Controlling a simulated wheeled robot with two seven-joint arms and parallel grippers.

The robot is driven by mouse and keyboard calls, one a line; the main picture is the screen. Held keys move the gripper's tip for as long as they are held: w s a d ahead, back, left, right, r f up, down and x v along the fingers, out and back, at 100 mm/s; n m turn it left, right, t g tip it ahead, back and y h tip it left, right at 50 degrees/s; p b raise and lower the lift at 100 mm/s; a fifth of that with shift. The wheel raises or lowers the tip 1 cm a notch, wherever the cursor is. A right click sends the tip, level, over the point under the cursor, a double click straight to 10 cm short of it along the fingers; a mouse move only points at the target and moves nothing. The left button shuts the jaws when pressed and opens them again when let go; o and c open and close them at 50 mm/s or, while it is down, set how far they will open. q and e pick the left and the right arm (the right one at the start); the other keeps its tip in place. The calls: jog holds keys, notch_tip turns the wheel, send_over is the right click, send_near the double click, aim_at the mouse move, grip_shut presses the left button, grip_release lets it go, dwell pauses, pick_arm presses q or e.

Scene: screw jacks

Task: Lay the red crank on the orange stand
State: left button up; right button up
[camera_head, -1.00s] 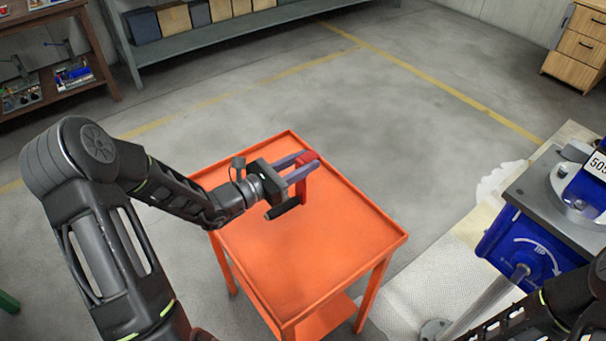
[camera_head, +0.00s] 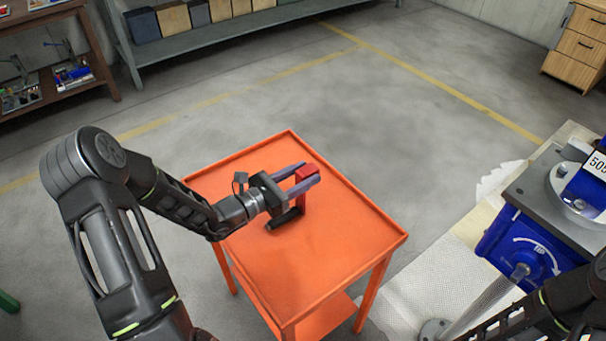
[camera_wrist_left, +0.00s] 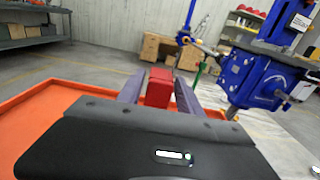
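The red crank (camera_head: 302,195) has a red body and a black handle (camera_head: 284,218). My left gripper (camera_head: 307,177) is shut on its red end and holds it over the orange stand (camera_head: 340,255). The crank hangs down from the fingers, low over the stand's top; I cannot tell if it touches. In the left wrist view the red end (camera_wrist_left: 159,87) sits between the two fingers, with the stand's rim (camera_wrist_left: 95,87) behind. My right arm shows at the lower right of the head view, but its gripper is out of view.
A blue screw jack (camera_head: 525,245) with a grey top plate stands at the right on a pale mat (camera_head: 430,280). A grey shelf with boxes (camera_head: 230,27) is at the back, and a wooden drawer cabinet (camera_head: 578,45) is at the far right. The stand's top is otherwise clear.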

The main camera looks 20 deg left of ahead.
pick_arm(q)
jog(key=shift+o, duration=0.7)
jog(key=shift+r, duration=0.2)
jog(key=shift+s+a+f, duration=0.15)
jog(key=shift+s+a, duration=0.05)
jog(key=shift+s, duration=0.05)
jog(key=b+v, duration=0.1)
jog(key=v, duration=1)
jog(key=shift+s, duration=0.2)
jog(key=shift+a, duration=0.15)
